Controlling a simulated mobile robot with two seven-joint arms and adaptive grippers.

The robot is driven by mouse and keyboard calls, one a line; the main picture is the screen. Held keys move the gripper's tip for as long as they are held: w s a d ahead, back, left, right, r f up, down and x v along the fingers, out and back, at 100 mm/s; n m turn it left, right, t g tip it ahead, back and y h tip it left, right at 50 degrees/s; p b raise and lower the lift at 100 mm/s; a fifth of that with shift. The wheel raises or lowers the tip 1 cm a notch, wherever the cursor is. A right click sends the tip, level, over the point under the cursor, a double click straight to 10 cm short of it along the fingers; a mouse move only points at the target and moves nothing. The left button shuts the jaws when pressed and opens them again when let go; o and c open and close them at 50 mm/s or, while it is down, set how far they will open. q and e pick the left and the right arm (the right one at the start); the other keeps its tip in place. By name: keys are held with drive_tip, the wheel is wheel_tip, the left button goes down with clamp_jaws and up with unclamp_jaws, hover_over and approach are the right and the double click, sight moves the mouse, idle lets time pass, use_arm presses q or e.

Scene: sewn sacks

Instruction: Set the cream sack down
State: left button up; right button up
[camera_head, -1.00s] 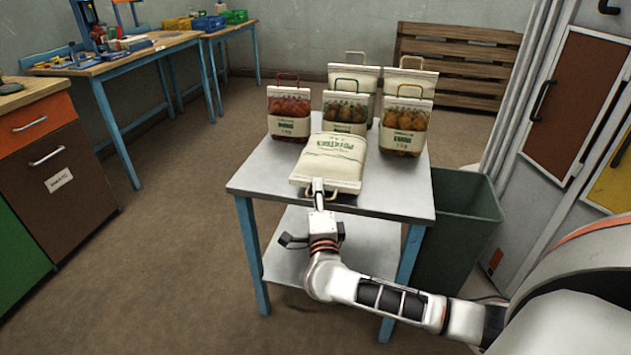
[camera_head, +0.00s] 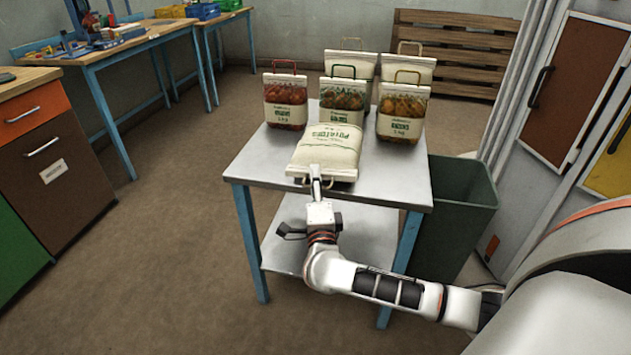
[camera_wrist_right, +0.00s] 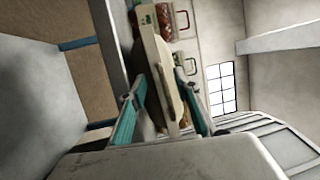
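The cream sack (camera_head: 327,152) lies flat on the metal table (camera_head: 398,185), near its front edge, with green print facing up. Its handle end points toward my right gripper (camera_head: 315,179). The right gripper is at that front end, low over the table edge. In the right wrist view, the teal fingers (camera_wrist_right: 158,82) stand apart, one on each side of the sack's end (camera_wrist_right: 166,92). Whether either finger touches the sack is hard to tell. My left gripper is not in view.
Several upright sacks stand behind the cream sack, including a red-handled one (camera_head: 286,101), a green-handled one (camera_head: 342,100) and a tan-handled one (camera_head: 402,108). A grey-green bin (camera_head: 455,215) is right of the table. The table's left front is clear.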

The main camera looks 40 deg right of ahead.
drive_tip(key=s+a+f+n+t+y+p, duration=0.1)
drive_tip(key=s+a+n+y, duration=0.7)
drive_tip(key=s+a+n, duration=0.3)
drive_tip(key=s+a+f+n+t+y, duration=0.2)
drive_tip(key=s+a+n+y, duration=0.6)
drive_tip(key=a, duration=0.5)
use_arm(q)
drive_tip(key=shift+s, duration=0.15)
use_arm(e)
drive_tip(key=s+d+f+n+g+h, duration=0.1)
drive_tip(key=s+f+n+g, duration=0.3)
drive_tip(key=f, duration=0.5)
drive_tip(key=s+d+f+n+g+h, duration=0.2)
drive_tip(key=s+f+n+g, duration=0.3)
drive_tip(key=s+f, duration=0.4)
drive_tip(key=shift+s+d+f+n, duration=0.2)
drive_tip(key=shift+d+f+n, duration=0.15)
drive_tip(key=shift+d+n, duration=0.05)
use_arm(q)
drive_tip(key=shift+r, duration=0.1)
